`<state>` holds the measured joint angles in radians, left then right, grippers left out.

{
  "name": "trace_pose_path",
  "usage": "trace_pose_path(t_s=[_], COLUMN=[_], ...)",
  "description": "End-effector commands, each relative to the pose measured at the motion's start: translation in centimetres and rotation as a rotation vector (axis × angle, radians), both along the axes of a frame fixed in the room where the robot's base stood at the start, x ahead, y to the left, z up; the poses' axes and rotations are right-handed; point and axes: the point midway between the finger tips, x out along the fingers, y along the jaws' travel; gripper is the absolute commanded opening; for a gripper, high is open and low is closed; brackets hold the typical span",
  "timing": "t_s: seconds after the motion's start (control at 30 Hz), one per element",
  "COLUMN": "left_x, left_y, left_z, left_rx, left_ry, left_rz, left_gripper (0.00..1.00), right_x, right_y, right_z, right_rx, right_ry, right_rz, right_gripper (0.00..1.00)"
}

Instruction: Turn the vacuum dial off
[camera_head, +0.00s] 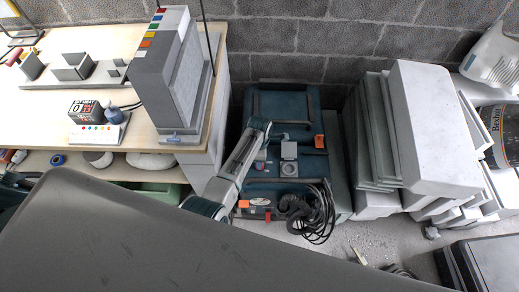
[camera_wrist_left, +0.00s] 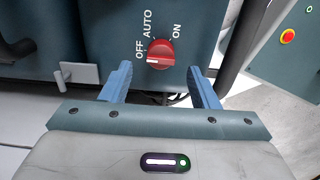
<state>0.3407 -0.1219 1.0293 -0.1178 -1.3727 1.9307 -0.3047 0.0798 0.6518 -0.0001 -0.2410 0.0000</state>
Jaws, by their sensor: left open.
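The red vacuum dial (camera_wrist_left: 161,53) is on a dark teal panel at the top middle of the left wrist view. The labels OFF, AUTO and ON run around it from left to right. A white mark shows at the dial's lower left, on the OFF side. My left gripper (camera_wrist_left: 160,80) is open and empty, its blue fingers on either side and just below the dial in the picture. I cannot tell whether they touch the panel. In the head view the teal vacuum (camera_head: 262,105) stands against the wall, partly behind my arm. My right gripper is not in view.
Black cables (camera_head: 318,215) lie coiled by the vacuum's front right. A workbench (camera_head: 105,45) stands at the left and stacked grey slabs (camera_head: 435,130) at the right. In the wrist view, a red button (camera_wrist_left: 288,36) sits on a panel and a grey bracket (camera_wrist_left: 75,75) is left.

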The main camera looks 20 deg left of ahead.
Motion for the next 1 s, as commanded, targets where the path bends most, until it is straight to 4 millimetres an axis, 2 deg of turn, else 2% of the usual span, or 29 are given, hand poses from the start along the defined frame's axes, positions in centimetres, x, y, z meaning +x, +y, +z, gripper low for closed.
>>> trace_pose_path(t_s=[0.03,0.2,0.37,1.0], left_x=[-0.1,0.0,0.0,-0.1], left_y=[0.0,-0.1,-0.1,0.0], left_z=[1.1,4.0,5.7,6.1], left_rx=[0.000,-0.001,-0.001,0.000], left_ry=[-0.002,-0.002,0.000,0.001], left_rz=[0.001,0.000,-0.001,0.000], left_gripper=[0.55,0.55,0.55,0.55], right_x=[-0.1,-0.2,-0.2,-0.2], right_y=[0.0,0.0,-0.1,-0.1], right_z=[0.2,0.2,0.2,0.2], right_rx=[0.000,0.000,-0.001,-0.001], right_ry=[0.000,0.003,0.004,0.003], right_rz=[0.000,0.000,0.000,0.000], right_gripper=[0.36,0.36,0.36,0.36])
